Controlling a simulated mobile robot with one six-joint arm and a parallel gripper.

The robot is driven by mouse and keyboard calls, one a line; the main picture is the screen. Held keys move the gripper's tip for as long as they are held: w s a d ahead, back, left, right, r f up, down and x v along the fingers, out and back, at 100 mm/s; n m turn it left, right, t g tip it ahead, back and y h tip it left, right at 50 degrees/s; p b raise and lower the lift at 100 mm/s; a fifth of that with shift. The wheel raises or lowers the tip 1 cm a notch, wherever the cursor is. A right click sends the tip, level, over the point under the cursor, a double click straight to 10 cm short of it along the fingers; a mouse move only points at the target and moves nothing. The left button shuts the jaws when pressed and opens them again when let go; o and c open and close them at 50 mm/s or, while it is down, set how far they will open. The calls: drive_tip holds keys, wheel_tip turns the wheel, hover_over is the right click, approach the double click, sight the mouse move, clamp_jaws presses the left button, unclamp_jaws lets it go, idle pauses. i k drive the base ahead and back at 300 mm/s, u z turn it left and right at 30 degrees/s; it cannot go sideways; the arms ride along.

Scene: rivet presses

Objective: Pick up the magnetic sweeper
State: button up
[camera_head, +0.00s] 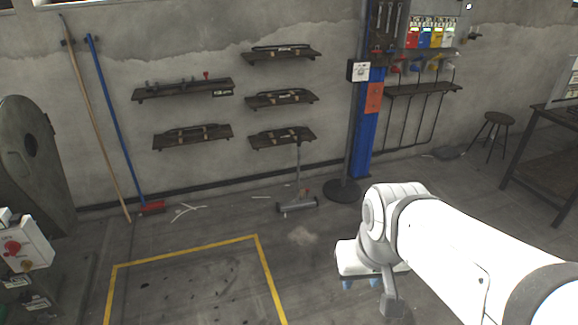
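The magnetic sweeper (297,205) appears to be the low grey bar with a small red part and an upright handle, standing on the floor near the back wall, under the lower right shelf. The top of its handle meets the shelf's outline in the picture. My gripper (360,284) hangs below my white arm, pointing down, right of and nearer than the sweeper.
A blue-handled broom (119,130) and a wooden pole (97,120) lean on the wall at left. A stand with a round base (342,191) and a blue post (366,130) rise right of the sweeper. Yellow lines (190,250) mark mostly clear floor. A stool (497,120) stands at right.

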sight(297, 205)
drive_tip(key=u, duration=0.4)
drive_tip(key=i, duration=1.1)
drive_tip(key=u, duration=0.65)
drive_tip(key=i, duration=1.6)
drive_tip(key=z, duration=0.75)
drive_tip(key=i, duration=1.55)
drive_tip(key=z, duration=0.95)
drive_tip(key=k, duration=0.8)
drive_tip(key=z, duration=0.2)
drive_tip(key=i, duration=0.9)
drive_tip(key=u, duration=0.1)
